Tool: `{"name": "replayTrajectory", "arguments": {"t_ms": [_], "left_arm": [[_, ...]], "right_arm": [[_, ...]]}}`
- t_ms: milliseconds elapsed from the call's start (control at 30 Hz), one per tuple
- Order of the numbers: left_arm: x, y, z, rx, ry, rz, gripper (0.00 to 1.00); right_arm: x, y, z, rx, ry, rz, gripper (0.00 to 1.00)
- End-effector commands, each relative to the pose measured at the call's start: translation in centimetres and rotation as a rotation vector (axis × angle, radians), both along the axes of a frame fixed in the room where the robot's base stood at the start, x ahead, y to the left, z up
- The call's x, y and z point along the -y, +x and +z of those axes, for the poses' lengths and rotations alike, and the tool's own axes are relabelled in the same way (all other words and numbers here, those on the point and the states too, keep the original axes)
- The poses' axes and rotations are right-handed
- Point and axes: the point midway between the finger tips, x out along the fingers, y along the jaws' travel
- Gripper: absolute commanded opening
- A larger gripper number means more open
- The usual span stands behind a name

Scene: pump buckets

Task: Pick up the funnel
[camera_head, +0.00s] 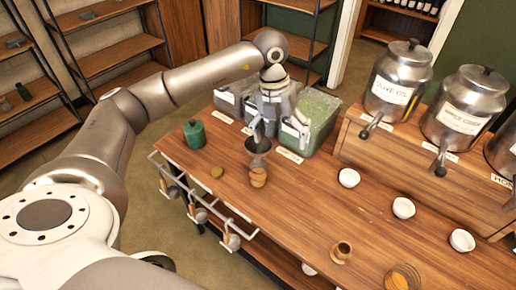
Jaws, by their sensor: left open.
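The funnel (258,146) looks like a small dark grey cone near the left part of the wooden counter, with its wide mouth up. My left gripper (261,132) points down from above and is open. Its fingertips are at or just above the funnel's far rim; I cannot tell whether they touch it. A small jar or cup with an orange-brown tone (258,177) is just in front of the funnel. The funnel's lower end is hard to make out. My right gripper is not in view.
Clear bins (321,112) stand behind my left gripper. A green canister (195,133) is to the left, with a cork lid (217,172) nearby. White bowls (349,178) line the counter (310,210). Metal dispensers (397,80) stand at right. Scoops (233,242) hang on the front rail.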

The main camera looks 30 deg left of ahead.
Motion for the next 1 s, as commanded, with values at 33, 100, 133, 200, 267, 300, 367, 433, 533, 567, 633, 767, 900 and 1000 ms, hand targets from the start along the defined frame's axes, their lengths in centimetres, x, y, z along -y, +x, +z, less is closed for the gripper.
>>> {"name": "replayTrajectory", "arguments": {"t_ms": [33,100,133,200,267,300,367,433,533,567,633,767,900,1000], "left_arm": [[-2.2,0.1,0.7,-0.008,0.070,0.036,0.91],[-4.3,0.0,1.4,-0.022,0.141,0.074,0.91],[-5.0,0.0,1.6,-0.025,0.164,0.086,0.91],[-6.0,-0.2,1.7,-0.034,0.196,0.105,0.91],[-6.4,-0.3,1.2,-0.038,0.209,0.112,0.91],[-6.5,-0.4,0.6,-0.041,0.213,0.114,0.91],[-6.5,-0.4,-0.4,-0.042,0.213,0.113,0.91],[-6.5,-0.4,-1.5,-0.040,0.211,0.112,0.91],[-6.5,-0.4,-2.8,-0.040,0.210,0.111,0.91],[-6.6,-0.4,-3.1,-0.039,0.210,0.111,0.91],[-6.5,-0.3,-3.5,-0.037,0.209,0.111,0.91],[-6.7,-0.4,-4.4,-0.040,0.208,0.110,0.91],[-6.9,-0.6,-6.3,-0.041,0.208,0.110,0.91],[-6.9,-0.5,-7.8,-0.039,0.207,0.109,0.91]], "right_arm": [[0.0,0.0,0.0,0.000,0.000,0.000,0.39],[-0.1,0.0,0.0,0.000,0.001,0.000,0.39],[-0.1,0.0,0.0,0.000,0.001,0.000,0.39],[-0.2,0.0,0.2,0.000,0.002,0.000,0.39],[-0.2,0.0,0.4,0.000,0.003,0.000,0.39],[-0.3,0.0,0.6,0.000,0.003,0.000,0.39],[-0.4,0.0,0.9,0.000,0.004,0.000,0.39],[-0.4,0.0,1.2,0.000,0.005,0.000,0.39],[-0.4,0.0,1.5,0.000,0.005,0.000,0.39],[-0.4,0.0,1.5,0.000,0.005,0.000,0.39],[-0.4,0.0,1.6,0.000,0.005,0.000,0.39],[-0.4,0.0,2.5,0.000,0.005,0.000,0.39],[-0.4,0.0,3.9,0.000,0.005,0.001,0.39],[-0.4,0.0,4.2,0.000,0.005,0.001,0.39]]}}
